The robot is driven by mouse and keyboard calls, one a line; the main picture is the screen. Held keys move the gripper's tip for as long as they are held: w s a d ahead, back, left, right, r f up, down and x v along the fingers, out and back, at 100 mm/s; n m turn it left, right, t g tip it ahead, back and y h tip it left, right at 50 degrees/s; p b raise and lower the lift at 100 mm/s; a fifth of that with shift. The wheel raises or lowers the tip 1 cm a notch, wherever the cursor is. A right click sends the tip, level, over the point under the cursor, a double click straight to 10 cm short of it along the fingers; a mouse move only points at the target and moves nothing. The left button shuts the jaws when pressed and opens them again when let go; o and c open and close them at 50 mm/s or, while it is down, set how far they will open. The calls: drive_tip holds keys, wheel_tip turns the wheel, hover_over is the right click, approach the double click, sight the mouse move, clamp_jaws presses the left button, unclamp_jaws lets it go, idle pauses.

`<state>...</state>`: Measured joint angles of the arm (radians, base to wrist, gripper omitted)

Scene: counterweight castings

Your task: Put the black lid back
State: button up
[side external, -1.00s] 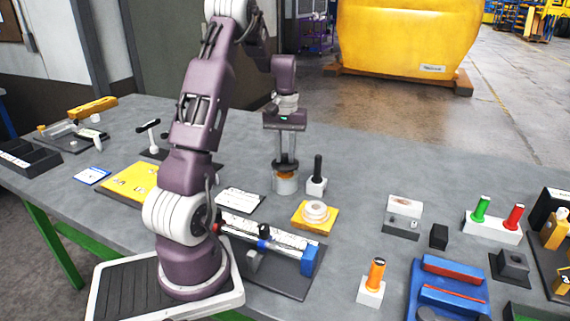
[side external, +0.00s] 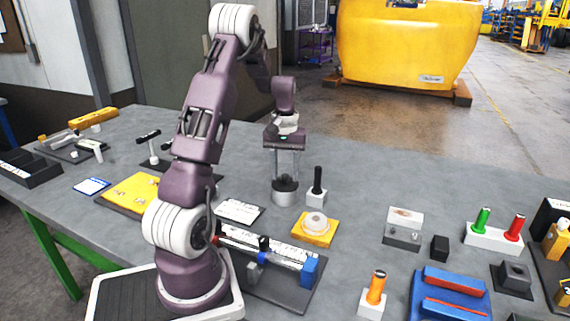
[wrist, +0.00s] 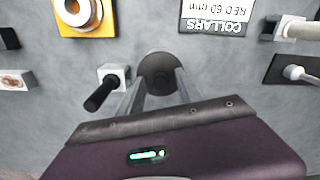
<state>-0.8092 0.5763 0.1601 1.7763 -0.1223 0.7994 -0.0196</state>
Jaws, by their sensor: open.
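The black lid (side external: 285,184) lies on top of the pale grey round canister (side external: 285,198), covering its mouth. In the wrist view the lid (wrist: 157,66) shows as a dark disc with a darker middle. My gripper (side external: 287,172) points straight down over the canister. In the wrist view its two fingers (wrist: 158,82) are spread apart near the lid. It is open; whether the fingers still touch the lid I cannot tell. The canister's body is mostly hidden from above.
A black-handled tool in a white block (side external: 317,190) stands close to the right of the canister. A yellow plate with a pale ring (side external: 315,226) and a white label card (side external: 239,212) lie nearer the camera. The grey table (side external: 360,175) is clear behind and to the right.

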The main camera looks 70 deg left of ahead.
sight(285, 175)
wheel_tip(285, 175, up, 11)
drive_tip(key=d+r+m+t, duration=0.2)
drive_tip(key=d+r+m, duration=0.35)
drive_tip(key=d, duration=0.95)
drive_tip(key=s+d+m+t, duration=0.1)
drive_tip(key=s+d+m, duration=0.2)
drive_tip(key=s+d, duration=0.3)
drive_tip(key=s+d+m+t, duration=0.2)
drive_tip(key=s+d, duration=0.5)
drive_tip(key=d, duration=0.5)
drive_tip(key=shift+s+d+f+m+t, duration=0.3)
drive_tip(key=shift+d+f+m, duration=0.1)
drive_tip(key=shift+m, duration=0.35)
drive_tip(key=shift+w, duration=0.1)
